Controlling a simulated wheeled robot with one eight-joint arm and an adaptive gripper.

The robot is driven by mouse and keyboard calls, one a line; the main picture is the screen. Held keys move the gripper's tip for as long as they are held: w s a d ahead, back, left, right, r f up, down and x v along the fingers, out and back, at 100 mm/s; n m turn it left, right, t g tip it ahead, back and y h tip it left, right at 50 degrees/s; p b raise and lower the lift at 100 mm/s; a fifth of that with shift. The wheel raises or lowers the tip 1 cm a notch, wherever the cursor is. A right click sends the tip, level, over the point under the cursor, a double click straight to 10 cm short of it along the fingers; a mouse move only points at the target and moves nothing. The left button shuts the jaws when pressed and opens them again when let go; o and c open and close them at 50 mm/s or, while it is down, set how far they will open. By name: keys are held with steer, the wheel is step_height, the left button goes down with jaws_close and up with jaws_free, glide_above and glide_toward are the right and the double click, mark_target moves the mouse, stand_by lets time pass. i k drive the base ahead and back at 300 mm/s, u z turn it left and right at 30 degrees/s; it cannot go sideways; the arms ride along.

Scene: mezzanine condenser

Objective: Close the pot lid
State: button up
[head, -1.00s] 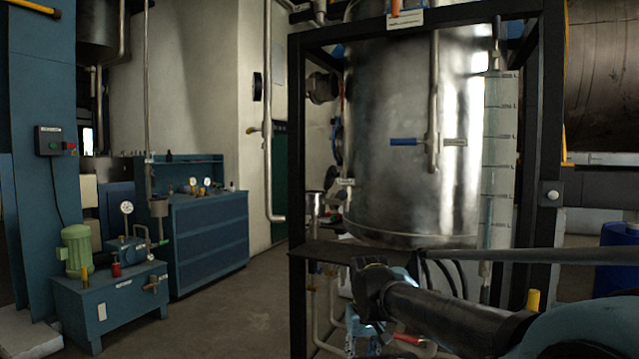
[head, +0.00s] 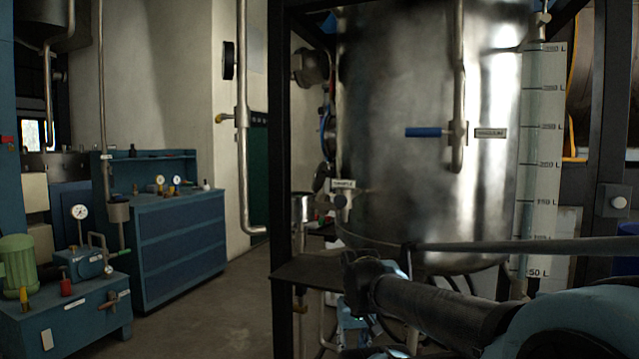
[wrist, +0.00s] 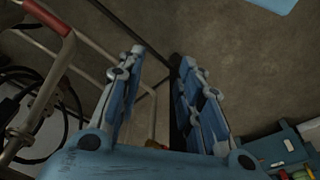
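A small metal pot (head: 302,208) stands by the left post of the black frame, above the dark shelf, in the head view. A dark rounded piece (head: 324,176) rises at its upper right; it may be the raised lid, but I cannot tell for sure. My gripper (wrist: 162,58) points down over the floor in the wrist view, with its two blue fingers apart and nothing between them. In the head view it is mostly hidden behind my arm, below and to the right of the pot. The wrist view does not show the pot.
A large steel tank (head: 430,130) with a blue-handled valve (head: 423,132) fills the middle. The black frame post (head: 281,120) and dark shelf (head: 310,273) stand close to my arm. A blue cabinet (head: 180,245) and pump unit (head: 65,310) are left. Floor between is clear.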

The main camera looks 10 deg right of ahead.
mark_target(321, 172)
steer(key=z, duration=1.25)
steer(key=k, duration=1.4)
steer(key=u, duration=0.85)
steer(key=i, duration=1)
